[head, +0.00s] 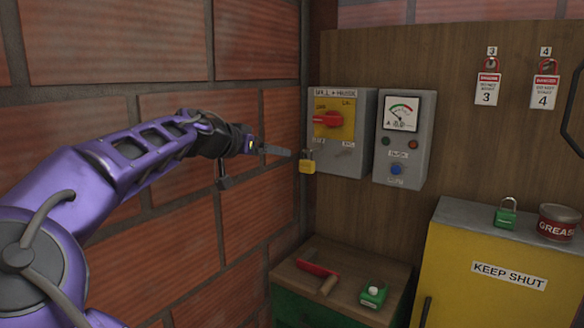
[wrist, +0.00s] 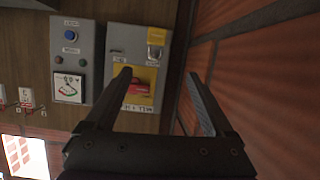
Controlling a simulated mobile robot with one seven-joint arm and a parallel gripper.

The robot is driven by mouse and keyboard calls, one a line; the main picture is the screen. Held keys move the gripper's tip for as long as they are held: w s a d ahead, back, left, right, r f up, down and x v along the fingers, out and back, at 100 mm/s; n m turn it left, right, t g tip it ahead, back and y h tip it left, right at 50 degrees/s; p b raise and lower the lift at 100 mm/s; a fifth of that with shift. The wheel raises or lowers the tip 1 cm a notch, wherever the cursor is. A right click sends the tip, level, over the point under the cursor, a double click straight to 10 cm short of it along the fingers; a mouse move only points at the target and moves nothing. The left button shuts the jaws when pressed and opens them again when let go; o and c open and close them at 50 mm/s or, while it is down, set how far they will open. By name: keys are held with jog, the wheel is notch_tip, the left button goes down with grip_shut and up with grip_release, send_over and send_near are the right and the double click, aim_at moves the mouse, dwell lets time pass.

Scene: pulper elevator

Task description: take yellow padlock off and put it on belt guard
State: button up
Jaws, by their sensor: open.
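The yellow padlock (head: 306,165) hangs upright at the lower left of the grey switch box (head: 352,159), which has a red handle on a yellow plate. In the wrist view, turned upside down, the padlock (wrist: 155,50) shows near the top right of the box. My gripper (head: 278,151) is open and empty, just left of the padlock in the head view. In the wrist view the fingers of my gripper (wrist: 158,76) are wide apart, with the red handle between their tips in the picture. I cannot tell which thing is the belt guard.
A meter box (head: 402,150) stands right of the switch box. A yellow "KEEP SHUT" cabinet (head: 470,300) holds a green padlock (head: 506,215) and a grease tin (head: 557,222). A brick wall is close left.

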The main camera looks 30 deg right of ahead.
aim_at(305, 162)
jog(key=shift+m, duration=0.4)
jog(key=x, duration=0.6)
jog(key=p+x, duration=0.1)
jog(key=x, duration=0.5)
jog(key=shift+d+f, duration=0.1)
jog(key=shift+f, duration=0.2)
jog(key=d, duration=0.1)
jog(key=d+f, duration=0.1)
jog(key=d, duration=0.1)
jog(key=shift+w+d+f+p, duration=0.15)
jog(key=shift+w+d+p, duration=0.15)
jog(key=shift+d, duration=0.1)
jog(key=shift+w+d+f, duration=0.25)
jog(key=shift+d+f, duration=0.05)
jog(key=shift+d, duration=0.25)
grip_shut()
